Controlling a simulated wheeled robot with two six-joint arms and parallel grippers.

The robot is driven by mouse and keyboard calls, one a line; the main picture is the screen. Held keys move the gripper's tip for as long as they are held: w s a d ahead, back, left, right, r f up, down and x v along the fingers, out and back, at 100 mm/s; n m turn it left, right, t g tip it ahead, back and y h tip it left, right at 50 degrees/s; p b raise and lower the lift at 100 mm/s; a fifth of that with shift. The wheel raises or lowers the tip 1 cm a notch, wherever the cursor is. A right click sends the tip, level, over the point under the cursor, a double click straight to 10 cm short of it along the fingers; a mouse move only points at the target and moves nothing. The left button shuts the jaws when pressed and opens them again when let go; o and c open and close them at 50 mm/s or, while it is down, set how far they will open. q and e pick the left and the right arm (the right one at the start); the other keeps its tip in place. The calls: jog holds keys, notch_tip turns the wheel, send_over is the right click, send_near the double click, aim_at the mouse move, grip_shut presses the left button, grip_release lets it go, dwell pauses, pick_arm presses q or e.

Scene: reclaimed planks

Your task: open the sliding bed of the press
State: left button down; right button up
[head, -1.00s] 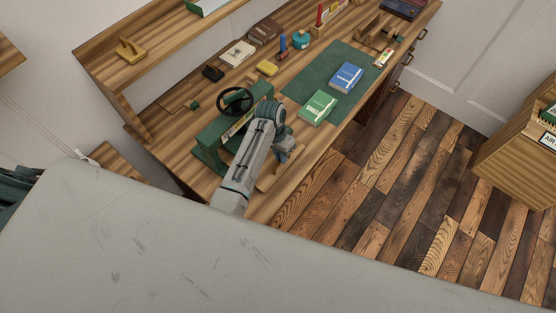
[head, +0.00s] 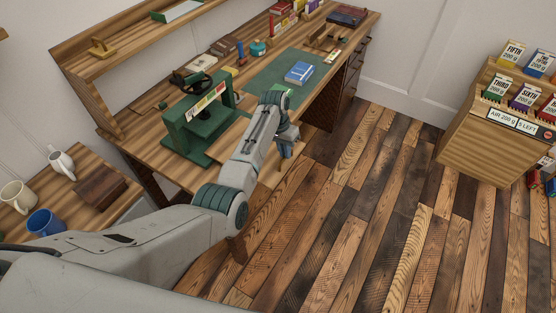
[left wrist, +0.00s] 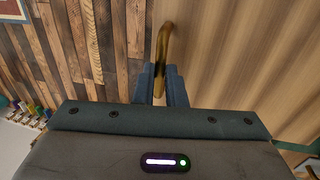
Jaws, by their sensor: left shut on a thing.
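The green press (head: 190,140) with its black handwheel stands on the near end of the wooden desk. A pale wooden board, its sliding bed (head: 229,131), shows beside the press toward the desk's front, partly hidden by my left arm. My left gripper (head: 287,150) is at the front side of the desk, out from the press. In the left wrist view, the gripper's fingers (left wrist: 161,85) are shut on a curved brass handle (left wrist: 165,42) in front of a pale wood surface. My right gripper is not in view.
A blue book (head: 299,72) lies on the green mat (head: 262,88); a green book is mostly hidden behind my arm. A side table with mugs (head: 45,222) stands at left. A crate of boxes (head: 480,150) stands at right. The plank floor between is clear.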

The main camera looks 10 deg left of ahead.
pick_arm(q)
jog(key=shift+d, duration=0.1)
jog(key=c, duration=1.5)
grip_release()
jog(key=shift+s, duration=0.1)
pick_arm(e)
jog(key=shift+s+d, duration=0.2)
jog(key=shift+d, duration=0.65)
pick_arm(q)
jog(key=shift+r, duration=0.15)
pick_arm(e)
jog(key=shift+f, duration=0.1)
